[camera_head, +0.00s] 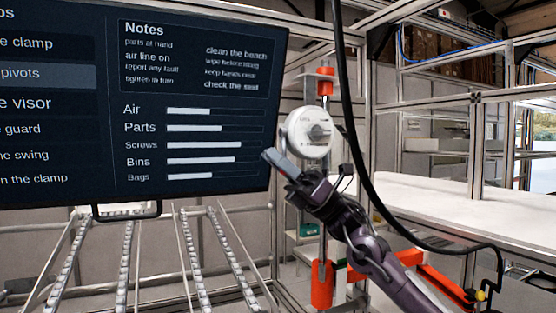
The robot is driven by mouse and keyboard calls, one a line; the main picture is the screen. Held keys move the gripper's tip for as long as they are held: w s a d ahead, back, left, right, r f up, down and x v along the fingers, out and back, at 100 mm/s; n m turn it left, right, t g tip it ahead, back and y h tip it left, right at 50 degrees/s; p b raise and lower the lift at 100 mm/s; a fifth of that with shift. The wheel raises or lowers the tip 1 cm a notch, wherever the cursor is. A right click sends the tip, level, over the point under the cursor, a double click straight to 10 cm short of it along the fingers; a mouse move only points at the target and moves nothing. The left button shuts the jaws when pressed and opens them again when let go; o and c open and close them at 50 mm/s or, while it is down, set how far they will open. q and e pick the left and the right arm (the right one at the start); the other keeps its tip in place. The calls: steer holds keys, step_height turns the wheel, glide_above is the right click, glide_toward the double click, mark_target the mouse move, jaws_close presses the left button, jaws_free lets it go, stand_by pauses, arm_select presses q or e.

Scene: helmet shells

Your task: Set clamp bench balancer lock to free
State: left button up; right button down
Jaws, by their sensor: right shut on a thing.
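The balancer (299,122) is a round white housing with small markings on its face, hanging between orange-red fittings on a vertical rod. A grey knob (319,131), which looks like its lock, sits on the face; its setting is too small to read. My right gripper (291,174) is just below and left of the housing in the picture. It is shut on a grey flat piece (280,162) that sticks out up and to the left; what this piece is, I cannot tell. My left gripper is out of view.
A large dark screen (190,155) stands at the left, above sloping roller rails (127,265). A black hose (352,130) hangs close to the right of the balancer. An orange-red cylinder (322,284) is below. A white bench (450,205) is at the right.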

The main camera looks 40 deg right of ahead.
steer(key=shift+f, duration=0.1)
steer(key=c, duration=1.3)
jaws_free()
steer(key=shift+w, duration=0.15)
steer(key=b+v, duration=0.6)
steer(key=v, duration=0.1)
steer(key=shift+d+f, duration=0.25)
